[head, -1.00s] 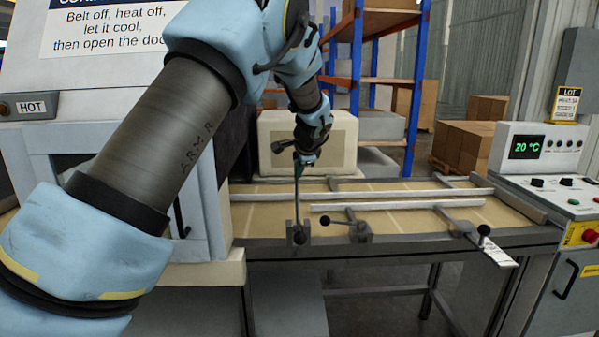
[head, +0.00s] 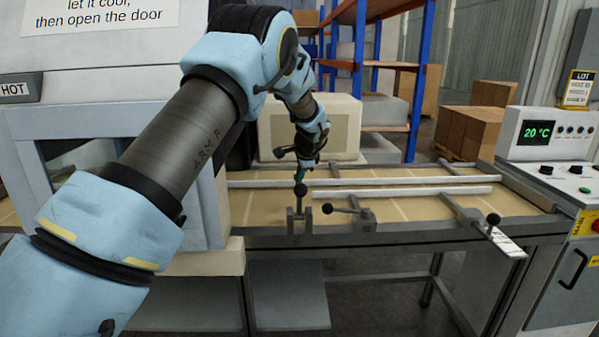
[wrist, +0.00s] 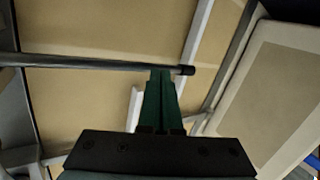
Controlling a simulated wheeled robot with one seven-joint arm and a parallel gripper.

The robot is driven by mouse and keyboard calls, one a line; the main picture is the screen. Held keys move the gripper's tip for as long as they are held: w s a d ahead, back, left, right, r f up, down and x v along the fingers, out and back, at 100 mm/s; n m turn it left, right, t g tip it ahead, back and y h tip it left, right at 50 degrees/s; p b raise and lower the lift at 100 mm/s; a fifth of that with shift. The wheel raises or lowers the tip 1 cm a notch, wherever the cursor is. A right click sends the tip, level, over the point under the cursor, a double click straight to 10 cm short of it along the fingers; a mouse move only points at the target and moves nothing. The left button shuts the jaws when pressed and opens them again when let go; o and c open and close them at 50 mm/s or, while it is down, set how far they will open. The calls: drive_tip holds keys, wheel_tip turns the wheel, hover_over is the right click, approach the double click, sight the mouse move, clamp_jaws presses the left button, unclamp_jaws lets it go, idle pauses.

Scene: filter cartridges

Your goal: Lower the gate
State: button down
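A lever with a black ball knob (head: 300,189) stands on a grey bracket (head: 299,220) at the conveyor's near edge, in line below my gripper (head: 303,170) in the head view. In the wrist view a thin grey bar (wrist: 95,62) with a black end cap crosses over the tan belt from the left; it looks like the gate's arm. My gripper's green fingers (wrist: 160,76) are together, with their tips at the bar close to its cap. They look shut; I see nothing held between them. The exact contact with the bar is unclear.
Two pale guide rails (head: 415,192) run along the belt, with black-knobbed levers (head: 327,209) at the near edge. A white cabinet marked HOT stands left. A control panel (head: 545,135) reading 20 °C stands right. A cream block (head: 345,125) is behind the belt.

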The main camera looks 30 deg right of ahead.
drive_tip(key=shift+f, duration=0.55)
drive_tip(key=shift+a+f, duration=0.1)
drive_tip(key=shift+f, duration=0.15)
drive_tip(key=shift+r, duration=0.1)
drive_tip(key=w+d+r, duration=0.2)
drive_tip(key=r, duration=0.4)
drive_tip(key=w+d+r, duration=0.2)
drive_tip(key=r, duration=0.4)
drive_tip(key=shift+w+d+r, duration=0.3)
drive_tip(key=shift+r, duration=0.1)
drive_tip(key=shift+s, duration=0.1)
